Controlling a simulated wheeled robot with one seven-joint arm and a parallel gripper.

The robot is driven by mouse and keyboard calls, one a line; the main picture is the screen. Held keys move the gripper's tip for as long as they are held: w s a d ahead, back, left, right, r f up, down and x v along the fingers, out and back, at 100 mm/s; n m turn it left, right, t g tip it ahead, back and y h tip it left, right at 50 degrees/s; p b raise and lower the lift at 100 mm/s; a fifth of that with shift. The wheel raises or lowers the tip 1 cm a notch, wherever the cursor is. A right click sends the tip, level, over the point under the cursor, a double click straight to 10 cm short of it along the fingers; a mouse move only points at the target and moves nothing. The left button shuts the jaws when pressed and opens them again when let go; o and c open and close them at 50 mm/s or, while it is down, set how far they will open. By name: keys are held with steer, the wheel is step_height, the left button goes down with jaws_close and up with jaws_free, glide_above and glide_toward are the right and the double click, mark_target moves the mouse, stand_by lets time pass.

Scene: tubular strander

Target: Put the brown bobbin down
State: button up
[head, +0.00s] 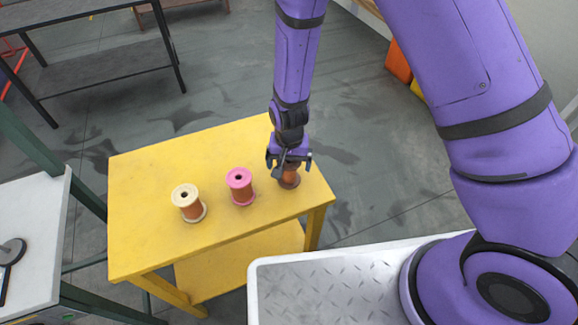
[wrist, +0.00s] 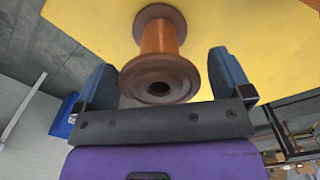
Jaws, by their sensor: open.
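The brown bobbin (head: 290,180) stands upright on the yellow table (head: 140,190), near its right end. In the head view my gripper hides its upper part. My gripper (head: 289,160) is just above and around it. In the wrist view the brown bobbin (wrist: 159,75), with copper-coloured winding, lies between the two fingers of my gripper (wrist: 160,78). The fingers are spread wide, with a gap on each side of the bobbin.
A pink bobbin (head: 241,187) stands just left of the brown one, and a cream bobbin (head: 188,203) farther left. The table's left part is bare. A dark shelf rack (head: 100,70) stands behind, and a white-topped bench (head: 30,225) at the left.

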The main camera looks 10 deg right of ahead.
steer(key=s+d+r+t+y, duration=0.1)
steer(key=d+r, duration=0.3)
steer(key=r, duration=0.7)
steer(key=s+d+r+n, duration=0.1)
steer(key=d+r, duration=0.4)
steer(key=r, duration=0.6)
steer(key=s+d+r+t+y, duration=0.1)
steer(key=d+r, duration=0.3)
steer(key=r, duration=0.7)
steer(key=s+d+r+t+h, duration=0.1)
steer(key=s+d+r, duration=0.4)
steer(key=s, duration=0.3)
steer(key=s+d+r+n+t+h, duration=0.1)
steer(key=s+d+r+t, duration=0.1)
steer(key=s+d+r, duration=0.3)
steer(key=shift+s+d+r, duration=0.25)
steer(key=shift+s+d, duration=0.5)
steer(key=shift+s, duration=0.8)
